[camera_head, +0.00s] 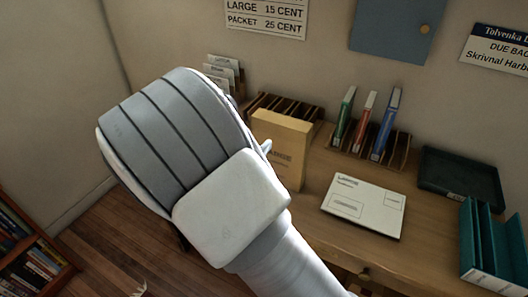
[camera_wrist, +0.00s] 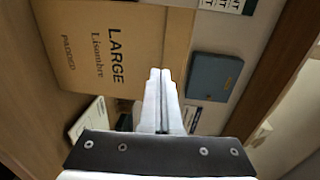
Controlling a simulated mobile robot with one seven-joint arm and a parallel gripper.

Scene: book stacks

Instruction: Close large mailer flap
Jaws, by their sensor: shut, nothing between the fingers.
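The large mailer (camera_head: 283,147) is a tan padded envelope standing upright on the desk, partly hidden behind my arm in the head view. In the wrist view the mailer (camera_wrist: 105,45) shows its front, printed "LARGE Lisombre PADDED", turned on its side. A tan strip (camera_wrist: 180,45) along its top end looks like the flap; I cannot tell how far it is folded. My gripper (camera_wrist: 160,72) is shut and empty, its fingertips in front of the mailer near that top end. Whether they touch it is unclear. In the head view my arm hides most of the gripper.
A white labelled mailer (camera_head: 364,207) lies flat on the desk (camera_head: 315,222). Behind it a wooden rack (camera_head: 400,150) holds upright books. A dark tray (camera_head: 460,178) and a teal holder (camera_head: 482,250) stand at right. A slotted wooden rack (camera_head: 290,107) is behind the large mailer.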

